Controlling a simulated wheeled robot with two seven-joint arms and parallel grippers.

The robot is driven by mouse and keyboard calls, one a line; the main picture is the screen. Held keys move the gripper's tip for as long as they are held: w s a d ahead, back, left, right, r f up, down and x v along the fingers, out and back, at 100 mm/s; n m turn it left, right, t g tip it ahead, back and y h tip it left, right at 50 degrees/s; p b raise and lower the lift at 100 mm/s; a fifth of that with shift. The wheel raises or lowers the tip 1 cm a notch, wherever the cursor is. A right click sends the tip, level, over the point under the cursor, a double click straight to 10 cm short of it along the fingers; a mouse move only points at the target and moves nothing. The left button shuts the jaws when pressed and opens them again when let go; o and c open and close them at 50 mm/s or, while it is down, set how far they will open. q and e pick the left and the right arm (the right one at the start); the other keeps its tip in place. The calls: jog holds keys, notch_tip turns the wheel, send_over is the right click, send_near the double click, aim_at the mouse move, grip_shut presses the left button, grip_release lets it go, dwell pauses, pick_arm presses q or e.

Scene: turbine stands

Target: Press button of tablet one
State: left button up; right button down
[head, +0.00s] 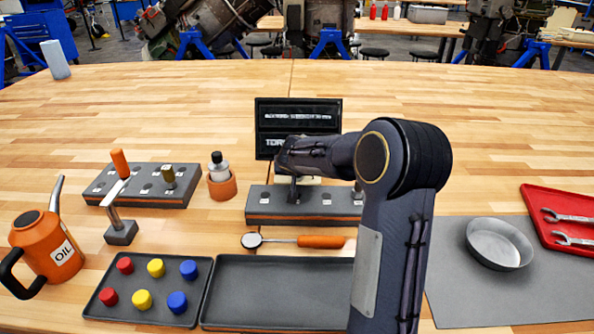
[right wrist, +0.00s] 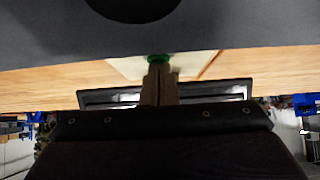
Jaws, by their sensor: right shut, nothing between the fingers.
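A black upright tablet-like screen (head: 270,140) with white text, partly readable as "TOR", stands at the middle of the table. My right arm covers its lower right part. My right gripper (head: 293,190) is at the arm's left end, pointing down in front of the screen, over a grey block. In the right wrist view, the right gripper (right wrist: 160,70) is shut and empty. A small green button (right wrist: 159,58) on a pale panel (right wrist: 125,68) shows right at the fingertips. I cannot tell whether they touch. My left gripper is out of view.
The grey block (head: 262,208) has slots. Left are another block (head: 100,190) with tools, an orange oil can (head: 40,240) and a tray (head: 150,312) of coloured caps. A mirror tool (head: 320,241) lies in front. A round pan (head: 498,244) and red tray (head: 545,200) lie right.

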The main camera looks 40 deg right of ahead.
aim_at(297, 182)
notch_tip(297, 182, up, 4)
jog(key=shift+r+p, duration=0.1)
jog(key=shift+p, duration=0.8)
jog(key=b+v, duration=0.2)
jog(key=v, duration=0.7)
jog(key=shift+s+a, duration=0.25)
jog(key=shift+s, duration=0.05)
